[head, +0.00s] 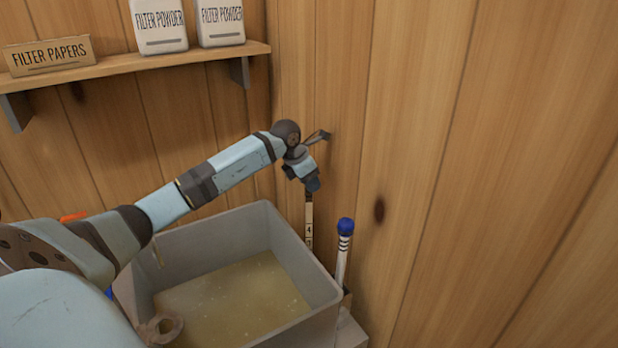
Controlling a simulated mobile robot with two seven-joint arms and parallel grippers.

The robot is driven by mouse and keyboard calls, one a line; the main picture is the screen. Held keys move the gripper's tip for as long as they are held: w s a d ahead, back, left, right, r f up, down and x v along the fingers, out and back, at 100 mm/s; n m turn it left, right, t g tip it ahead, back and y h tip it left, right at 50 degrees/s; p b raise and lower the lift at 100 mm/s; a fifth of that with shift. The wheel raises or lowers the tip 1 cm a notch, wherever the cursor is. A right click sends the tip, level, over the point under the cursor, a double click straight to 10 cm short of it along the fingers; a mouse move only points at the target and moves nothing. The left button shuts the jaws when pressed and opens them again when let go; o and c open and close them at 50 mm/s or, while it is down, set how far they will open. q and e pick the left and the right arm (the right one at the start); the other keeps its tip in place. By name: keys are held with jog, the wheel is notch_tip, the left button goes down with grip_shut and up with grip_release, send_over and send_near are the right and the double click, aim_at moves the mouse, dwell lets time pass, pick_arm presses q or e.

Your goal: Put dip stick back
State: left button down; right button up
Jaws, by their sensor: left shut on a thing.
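My left gripper (311,184) is high beside the wood wall, past the right side of the grey pan. It is shut on the dip stick (309,222), a pale, narrow stick with black number marks and a dark top. The stick hangs about upright below the gripper. Its lower end is hidden behind the pan's right rim, so I cannot tell whether it touches anything. My right gripper is not in view.
The grey pan (218,229) holds cloudy yellowish liquid. A white stick with a blue knob (344,250) stands at the pan's right corner, close to the dip stick. A shelf (140,62) at upper left holds a filter papers box (50,56) and two filter powder containers (158,25).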

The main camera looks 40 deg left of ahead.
aim_at(309, 200)
pick_arm(q)
jog(key=shift+f, duration=0.15)
jog(key=shift+f+b, duration=1.85)
jog(key=shift+f, duration=1.15)
grip_release()
jog(key=p+v, duration=0.4)
jog(key=v, duration=0.4)
jog(key=shift+r, duration=0.1)
